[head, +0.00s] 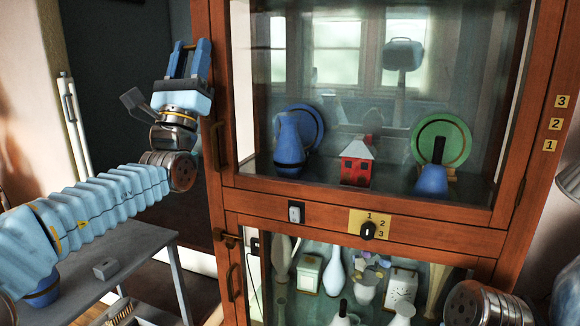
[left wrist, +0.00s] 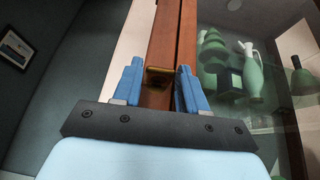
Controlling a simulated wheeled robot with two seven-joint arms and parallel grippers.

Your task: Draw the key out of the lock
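I cannot make out a key or its lock for certain in either view. My left gripper (head: 190,48) is raised beside the cabinet's upper left frame, fingers apart and empty. In the left wrist view (left wrist: 160,85), a brass piece (left wrist: 158,74) on the wooden post shows between the fingertips; contact cannot be told. My right gripper is out of view.
The upper door has a handle (head: 217,146); the lower door has one too (head: 233,283). Behind the glass stand a red house (head: 357,162), vases and plates. A grey table (head: 130,258) stands at lower left. My right arm shows at lower right.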

